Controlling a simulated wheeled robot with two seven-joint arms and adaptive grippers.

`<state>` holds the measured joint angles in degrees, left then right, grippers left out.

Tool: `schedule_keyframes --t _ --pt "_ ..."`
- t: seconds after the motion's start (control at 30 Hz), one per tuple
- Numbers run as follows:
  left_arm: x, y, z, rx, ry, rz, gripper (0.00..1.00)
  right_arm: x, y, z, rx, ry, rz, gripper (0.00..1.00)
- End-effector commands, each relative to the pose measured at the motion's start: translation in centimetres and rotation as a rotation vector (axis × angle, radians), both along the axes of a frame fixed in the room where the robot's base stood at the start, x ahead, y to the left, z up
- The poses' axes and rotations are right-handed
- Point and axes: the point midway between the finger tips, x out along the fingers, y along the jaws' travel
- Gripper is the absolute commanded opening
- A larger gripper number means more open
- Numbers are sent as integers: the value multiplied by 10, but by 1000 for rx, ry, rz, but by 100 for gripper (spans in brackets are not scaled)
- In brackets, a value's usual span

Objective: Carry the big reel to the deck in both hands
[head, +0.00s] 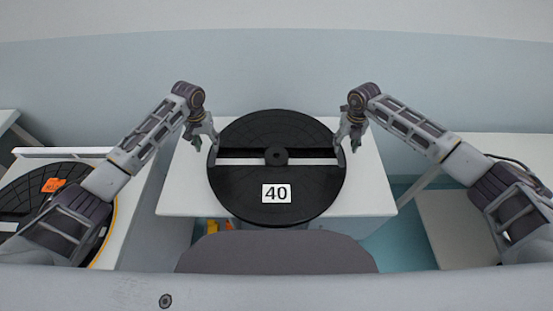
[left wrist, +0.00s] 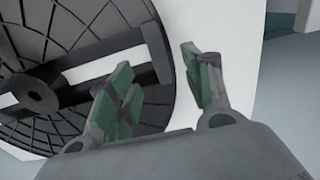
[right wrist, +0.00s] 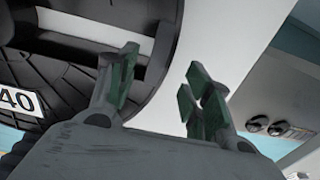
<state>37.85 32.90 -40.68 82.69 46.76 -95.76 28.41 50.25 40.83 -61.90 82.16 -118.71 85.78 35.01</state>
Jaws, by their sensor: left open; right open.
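The big reel (head: 255,180), black with a white "40" label (head: 276,193), lies flat on a white table. It has a hub (head: 276,156) and slots across its middle. My left gripper (head: 212,142) is open at the reel's left edge. In the left wrist view, the rim (left wrist: 158,55) shows between its open fingers (left wrist: 160,80). My right gripper (head: 345,142) is open at the right edge. In the right wrist view, the rim (right wrist: 162,50) shows between its fingers (right wrist: 160,85). I cannot tell whether either touches. I cannot tell which surface is the deck.
The white table (head: 370,200) has bare corners around the reel. Another black reel (head: 22,190) with an orange tag (head: 53,185) lies at the left. A pale unit (head: 455,220) stands at the right; knobs (right wrist: 257,124) show in the right wrist view.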

Motion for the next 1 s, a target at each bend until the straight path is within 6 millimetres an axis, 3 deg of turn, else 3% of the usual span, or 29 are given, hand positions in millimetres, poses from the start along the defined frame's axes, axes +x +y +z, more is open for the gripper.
schedule_keyframes --t 0.6,1.0 --pt "0 0 -72 -1 0 0 50 0 1 -72 1 2 0 50" --pt "0 0 -85 -1 -1 0 50 0 0 -86 0 1 0 50"
